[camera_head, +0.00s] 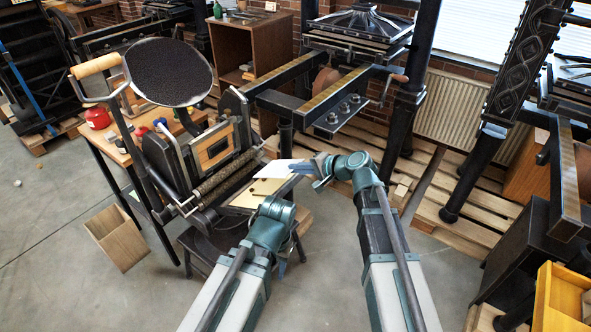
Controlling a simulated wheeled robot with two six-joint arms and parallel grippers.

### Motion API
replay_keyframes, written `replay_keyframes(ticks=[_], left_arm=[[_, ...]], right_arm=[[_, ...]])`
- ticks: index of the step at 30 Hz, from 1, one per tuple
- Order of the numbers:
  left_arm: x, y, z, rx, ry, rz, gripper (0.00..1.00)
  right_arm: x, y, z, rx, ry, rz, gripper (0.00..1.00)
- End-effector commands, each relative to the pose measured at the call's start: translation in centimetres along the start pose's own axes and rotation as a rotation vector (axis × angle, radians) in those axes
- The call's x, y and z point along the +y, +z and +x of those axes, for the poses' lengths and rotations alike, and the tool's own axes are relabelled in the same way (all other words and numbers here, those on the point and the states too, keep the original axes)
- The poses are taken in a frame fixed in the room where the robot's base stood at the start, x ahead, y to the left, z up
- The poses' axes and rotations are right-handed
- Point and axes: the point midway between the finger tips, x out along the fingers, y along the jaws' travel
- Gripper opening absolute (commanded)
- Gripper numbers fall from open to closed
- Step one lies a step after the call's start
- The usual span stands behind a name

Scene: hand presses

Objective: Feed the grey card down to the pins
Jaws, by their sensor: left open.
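A pale grey card (280,169) shows at the tips of my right gripper (311,167), above the right end of the press's cream board (262,187). My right gripper appears shut on the card's right edge. The black hand press (180,160) stands left of both arms, with a wood-framed plate (214,147) and ribbed rollers (228,175). The pins are too small to make out. My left gripper (283,263) is open and empty, below and in front of the board, partly hidden by its own wrist.
A round black ink disc (168,72) and a wooden-handled lever (97,66) rise over the press. A red can (97,118) stands on the bench behind. An open wooden box (117,238) lies on the floor. A larger press's rails (320,98) extend behind the card.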

Motion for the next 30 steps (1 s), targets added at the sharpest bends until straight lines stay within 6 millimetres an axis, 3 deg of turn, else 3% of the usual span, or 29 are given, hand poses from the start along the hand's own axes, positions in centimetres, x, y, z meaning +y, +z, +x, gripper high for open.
replay_keyframes(ticks=[30], left_arm=[[0.7,-0.5,7.6,0.0,0.0,0.001,0.5]], right_arm=[[6.5,-0.1,4.1,0.0,0.002,0.0,0.0]])
